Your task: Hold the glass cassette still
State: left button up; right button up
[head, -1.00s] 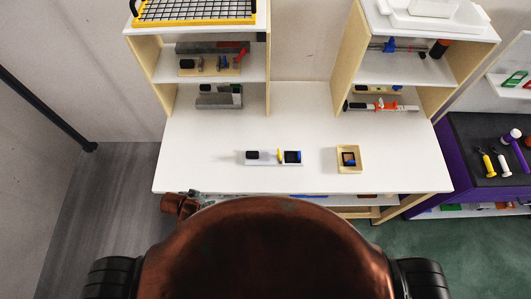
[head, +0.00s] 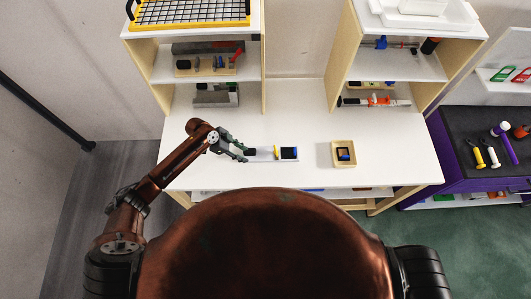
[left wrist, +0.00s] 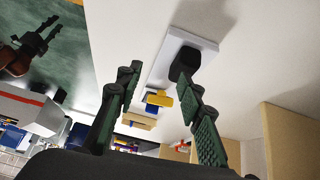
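A narrow white base (head: 263,155) lies on the table. It carries a black block (left wrist: 184,64), a yellow piece (head: 275,152) and a blue-and-black piece (head: 289,153). I cannot tell which part is the glass cassette. My left gripper (head: 243,151) is at the base's left end, around or just above the black block, which it hides in the head view. In the left wrist view its two green-black fingers are spread, with the block beyond them near the right finger. My right gripper (left wrist: 45,32) shows small in the left wrist view, away from the base, its fingers apart.
Shelves (head: 205,62) with tools rise at the back left, and another shelf unit (head: 395,65) at the back right. The table front left is clear.

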aim_at(249, 150)
pick_arm(q)
jog(key=w+a+r, duration=0.2)
jog(key=w, duration=0.2)
jog(key=shift+m, duration=0.4)
jog(key=shift+s+b+x, duration=0.15)
jog(key=shift+b+x, duration=1)
jog(key=shift+x, duration=0.95)
jog(key=shift+s+b+x, duration=0.15)
jog(key=shift+b+x, duration=0.95)
jog(key=shift+x, duration=1.05)
jog(key=shift+d+r, duration=0.15)
grip_shut()
